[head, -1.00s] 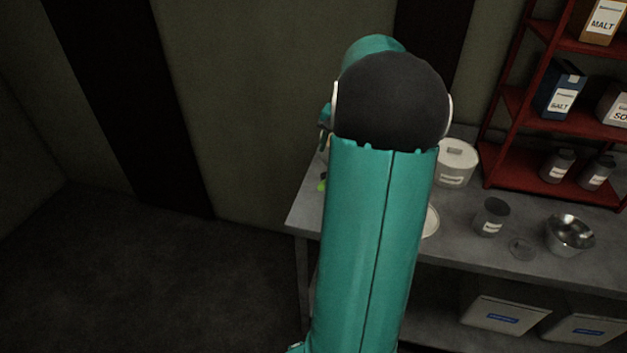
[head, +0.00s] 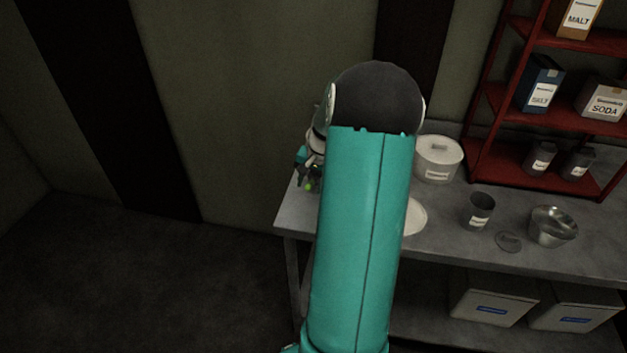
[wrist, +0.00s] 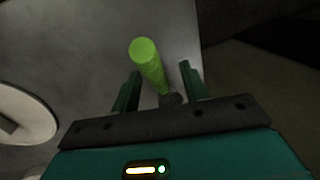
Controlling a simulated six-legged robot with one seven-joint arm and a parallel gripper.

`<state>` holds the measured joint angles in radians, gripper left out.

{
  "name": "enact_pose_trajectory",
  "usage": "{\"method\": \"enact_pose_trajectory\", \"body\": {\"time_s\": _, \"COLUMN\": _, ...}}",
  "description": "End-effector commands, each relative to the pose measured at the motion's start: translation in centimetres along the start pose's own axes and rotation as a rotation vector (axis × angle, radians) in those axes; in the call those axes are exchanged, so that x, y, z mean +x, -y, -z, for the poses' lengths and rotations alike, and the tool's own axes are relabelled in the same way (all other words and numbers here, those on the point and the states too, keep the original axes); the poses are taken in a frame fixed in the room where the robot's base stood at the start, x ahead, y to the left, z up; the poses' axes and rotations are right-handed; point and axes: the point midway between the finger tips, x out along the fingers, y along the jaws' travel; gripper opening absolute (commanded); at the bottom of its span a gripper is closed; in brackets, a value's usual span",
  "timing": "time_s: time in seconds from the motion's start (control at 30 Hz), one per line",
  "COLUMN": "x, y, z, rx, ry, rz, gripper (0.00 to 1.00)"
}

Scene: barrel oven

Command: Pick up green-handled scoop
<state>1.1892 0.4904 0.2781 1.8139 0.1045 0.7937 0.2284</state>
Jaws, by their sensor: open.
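The green handle of the scoop (wrist: 150,62) shows in the wrist view, standing up between and just beyond my gripper's fingers. A dark part shows at its lower end; the rest of the scoop is hidden behind my gripper. In the head view only a small green bit of the scoop (head: 309,186) shows, near the table's left end. My gripper (wrist: 158,88) is open, with one finger on each side of the handle and a gap to each. In the head view my gripper (head: 308,172) is partly hidden behind my arm.
The grey table (head: 450,240) bears a white lidded tub (head: 438,160), a white round item (head: 415,217), a dark cup (head: 479,211), a small round dish (head: 508,242) and a metal bowl (head: 552,227). A red shelf (head: 540,120) stands at the back right. Bins stand below.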

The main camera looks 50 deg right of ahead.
Motion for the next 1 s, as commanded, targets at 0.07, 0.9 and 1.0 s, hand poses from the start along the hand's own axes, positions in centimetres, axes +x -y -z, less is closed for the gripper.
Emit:
{"method": "enact_pose_trajectory", "body": {"time_s": 0.07, "x": 0.6, "y": -0.1, "z": 0.0, "rx": 0.000, "ry": 0.000, "rz": 0.000, "gripper": 0.45}}
{"method": "enact_pose_trajectory", "body": {"time_s": 0.9, "x": 0.3, "y": 0.1, "z": 0.1, "rx": 0.000, "ry": -0.003, "rz": 0.000, "gripper": 0.00}}
{"method": "enact_pose_trajectory", "body": {"time_s": 1.0, "x": -0.3, "y": 0.2, "z": 0.1, "rx": 0.000, "ry": -0.003, "rz": 0.000, "gripper": 0.00}}
